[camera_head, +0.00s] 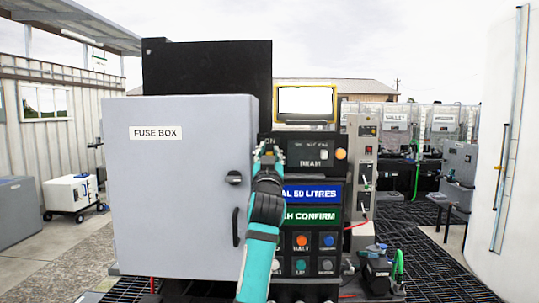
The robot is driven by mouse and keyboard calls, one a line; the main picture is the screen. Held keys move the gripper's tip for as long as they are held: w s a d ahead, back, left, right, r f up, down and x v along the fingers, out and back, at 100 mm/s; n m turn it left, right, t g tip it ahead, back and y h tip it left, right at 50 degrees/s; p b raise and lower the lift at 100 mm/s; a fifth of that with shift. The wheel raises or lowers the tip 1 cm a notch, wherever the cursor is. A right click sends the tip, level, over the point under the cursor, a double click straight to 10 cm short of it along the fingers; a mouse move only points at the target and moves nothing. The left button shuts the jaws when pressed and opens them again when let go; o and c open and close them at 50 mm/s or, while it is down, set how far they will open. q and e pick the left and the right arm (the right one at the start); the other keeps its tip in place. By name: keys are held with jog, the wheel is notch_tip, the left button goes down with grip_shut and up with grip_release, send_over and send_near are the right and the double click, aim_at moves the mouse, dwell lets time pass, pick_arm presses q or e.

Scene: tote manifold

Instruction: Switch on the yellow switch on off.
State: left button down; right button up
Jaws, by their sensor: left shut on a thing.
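The black control panel (292,149) stands right of the grey fuse box. An "ON" label (269,141) shows at its top left. My left gripper (268,152), on a teal and dark arm reaching up from the bottom, is at the panel's upper left corner, just below that label. It is shut on what seems to be the yellow switch. The fingers and wrist hide nearly all of the switch, so I cannot tell its position. My right gripper is not in view.
The grey fuse box (175,195) is closed, with a dark knob and handle near its right edge. A yellow-framed screen (305,101) tops the panel. Several coloured buttons sit low on it. A black pump (380,272) stands on the grating at right.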

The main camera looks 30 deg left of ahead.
pick_arm(q)
jog(key=shift+r+g, duration=0.3)
jog(key=shift+g, duration=0.1)
jog(key=shift+w+r+g+h, duration=0.1)
jog(key=shift+r+g+h, duration=0.1)
jog(key=shift+g+h, duration=0.25)
jog(key=shift+w+a+g+h, duration=0.1)
jog(key=shift+g+h, duration=0.65)
jog(key=c, duration=1.2)
grip_release()
jog(key=shift+r, duration=0.1)
jog(key=v, duration=1.2)
